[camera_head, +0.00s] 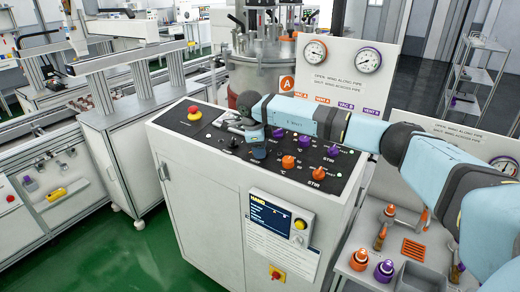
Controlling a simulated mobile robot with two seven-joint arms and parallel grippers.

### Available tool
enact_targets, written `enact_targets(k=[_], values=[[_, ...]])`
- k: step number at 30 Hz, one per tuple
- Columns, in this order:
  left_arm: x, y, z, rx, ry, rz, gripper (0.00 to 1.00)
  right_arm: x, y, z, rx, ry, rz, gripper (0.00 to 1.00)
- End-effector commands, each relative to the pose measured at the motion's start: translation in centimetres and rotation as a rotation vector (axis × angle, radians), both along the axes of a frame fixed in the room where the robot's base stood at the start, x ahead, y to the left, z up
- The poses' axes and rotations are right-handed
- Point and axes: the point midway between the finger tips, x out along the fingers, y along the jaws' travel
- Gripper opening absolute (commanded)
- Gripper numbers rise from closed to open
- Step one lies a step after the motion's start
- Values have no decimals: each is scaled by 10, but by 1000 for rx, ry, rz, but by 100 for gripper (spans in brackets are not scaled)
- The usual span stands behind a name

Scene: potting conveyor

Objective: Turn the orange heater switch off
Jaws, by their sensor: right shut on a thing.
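The control panel (216,151) is the black sloping top of a white cabinet. My right arm reaches over it from the right. Two orange knobs, one (289,161) nearer the gripper and one (319,173) farther right, stand in the front row. Purple knobs (303,141) stand behind them. My left gripper is not in view.
A red emergency button (193,113) on yellow is at the panel's left. A display (281,222) is on the cabinet front. A gauge board (341,70) and steel vessel (272,75) stand behind.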

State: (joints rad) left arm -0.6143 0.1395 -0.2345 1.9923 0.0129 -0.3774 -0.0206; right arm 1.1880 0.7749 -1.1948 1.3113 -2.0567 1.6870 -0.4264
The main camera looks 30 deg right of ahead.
Motion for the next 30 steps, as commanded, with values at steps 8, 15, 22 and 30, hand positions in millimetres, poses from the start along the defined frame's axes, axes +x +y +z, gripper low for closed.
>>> enact_targets(k=[8,15,22,30], values=[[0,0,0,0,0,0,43,1,0,1,0,0,18,14],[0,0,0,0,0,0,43,1,0,1,0,0,18,14],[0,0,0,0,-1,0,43,0,0,1,0,1,17,63],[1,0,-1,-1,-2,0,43,1,2,8,0,0,16,63]])
